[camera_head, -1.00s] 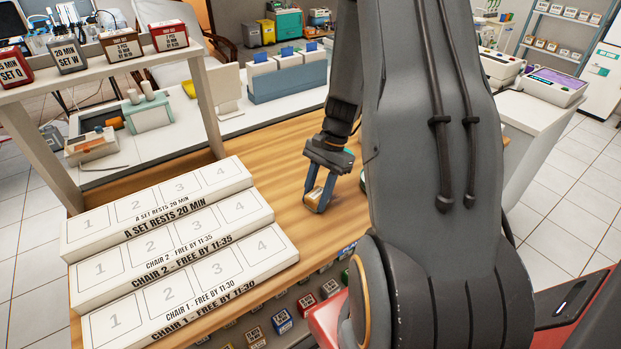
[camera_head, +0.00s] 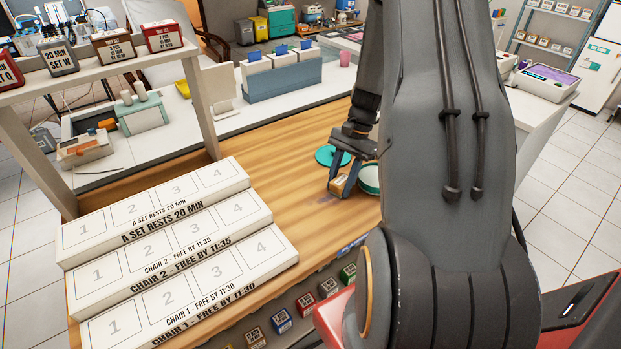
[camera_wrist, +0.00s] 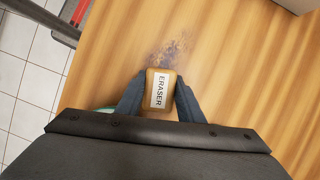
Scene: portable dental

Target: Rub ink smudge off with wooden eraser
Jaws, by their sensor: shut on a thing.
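My gripper (camera_wrist: 160,98) is shut on the wooden eraser (camera_wrist: 151,90), a small brown block with a white label reading ERASER. In the head view the eraser (camera_head: 339,184) is between the fingers, at or just above the wooden table (camera_head: 285,165); I cannot tell whether it touches. The ink smudge (camera_wrist: 172,52) is a dark purple, speckled patch on the table just beyond the eraser's far end in the wrist view.
A teal disc (camera_head: 331,156) and a round green-rimmed container (camera_head: 370,178) are close to my gripper. A white stepped rack (camera_head: 175,250) with numbered squares fills the table's left part. Small labelled boxes (camera_head: 282,320) line the front edge. The table between rack and gripper is clear.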

